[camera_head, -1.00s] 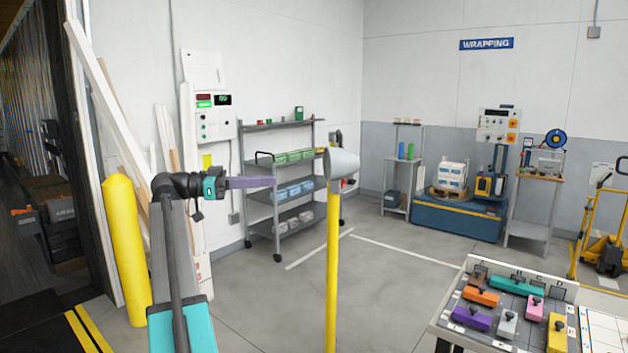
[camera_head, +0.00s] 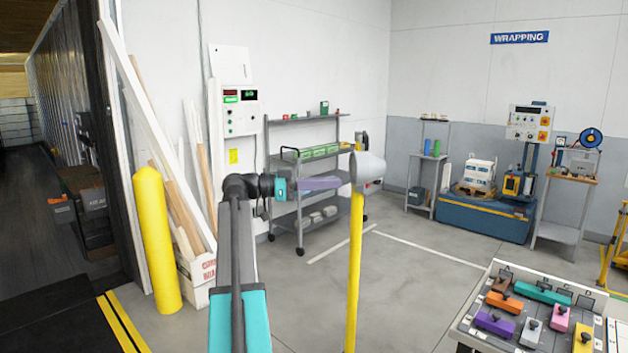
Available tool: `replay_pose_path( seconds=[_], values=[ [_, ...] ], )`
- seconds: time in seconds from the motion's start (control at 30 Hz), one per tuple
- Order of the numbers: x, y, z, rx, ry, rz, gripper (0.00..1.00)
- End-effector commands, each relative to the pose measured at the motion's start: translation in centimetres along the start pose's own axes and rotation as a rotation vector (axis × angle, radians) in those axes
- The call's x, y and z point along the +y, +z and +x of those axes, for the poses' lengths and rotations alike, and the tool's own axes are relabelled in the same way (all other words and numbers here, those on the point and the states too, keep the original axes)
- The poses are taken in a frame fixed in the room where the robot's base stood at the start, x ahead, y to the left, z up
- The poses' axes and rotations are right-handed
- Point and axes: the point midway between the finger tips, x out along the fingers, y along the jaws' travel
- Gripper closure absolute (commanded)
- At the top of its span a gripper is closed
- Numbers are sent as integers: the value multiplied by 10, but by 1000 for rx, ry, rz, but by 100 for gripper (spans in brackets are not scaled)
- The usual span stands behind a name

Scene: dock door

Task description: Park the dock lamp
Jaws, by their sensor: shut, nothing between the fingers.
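The dock lamp shows as a pale grey, cone-shaped head (camera_head: 368,170) on top of an upright yellow post (camera_head: 354,275), right of the picture's middle. Its wide end faces right. My gripper (camera_head: 338,183) is shut and empty, its purple fingers pointing right with the tips just left of the lamp head. I cannot tell whether the tips touch the head. The joint behind the head is hidden by the fingers and the head itself.
A yellow bollard (camera_head: 157,240) and leaning boards stand left by the dock opening. A grey shelf cart (camera_head: 307,190) stands behind my gripper. A table (camera_head: 520,330) with coloured knobbed blocks is front right. Floor between is clear.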

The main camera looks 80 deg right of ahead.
Motion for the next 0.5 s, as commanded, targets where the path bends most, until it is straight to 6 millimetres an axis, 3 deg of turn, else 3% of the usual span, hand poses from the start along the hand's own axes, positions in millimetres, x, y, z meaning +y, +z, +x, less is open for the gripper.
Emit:
replay_pose_path(
  seconds=[0.2,0.5],
  values=[
    [0,-2,26,-1,1,-1,100],
    [0,0,36,-1,-1,-1,100]
  ],
)
